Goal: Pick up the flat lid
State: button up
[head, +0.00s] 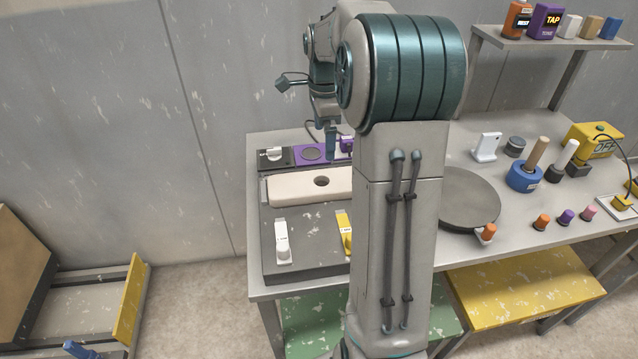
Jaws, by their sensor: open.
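No thing here is plainly marked as the flat lid. A pale, flat, rounded slab (292,191) with a dark oval hole lies near the back of the dark box on the left of the bench; it may be the lid. My arm's column hides its right end. My gripper (331,150) points down above the back left of the bench, beyond the slab and near a purple panel (312,153). It is open, and I see nothing held in it. The fingers are small and partly overlapped, so their gap is hard to make out.
The dark box (308,255) carries a white switch (282,243) and a yellow one (344,232). A shelf (555,40) of small boxes stands back right.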

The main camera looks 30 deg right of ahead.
send_over(322, 185)
jog(key=f, duration=0.8)
jog(key=shift+s+d, duration=0.15)
jog(key=shift+d, duration=0.05)
jog(key=shift+a+f+p, duration=0.15)
jog(key=shift+f+p, duration=0.3)
jog(key=shift+f, duration=1)
jog(key=shift+a+f+p, duration=0.15)
jog(key=shift+f+p, duration=0.3)
jog(key=shift+f, duration=1)
jog(key=c, duration=1.3)
jog(key=shift+c, duration=0.4)
jog(key=shift+r, duration=0.15)
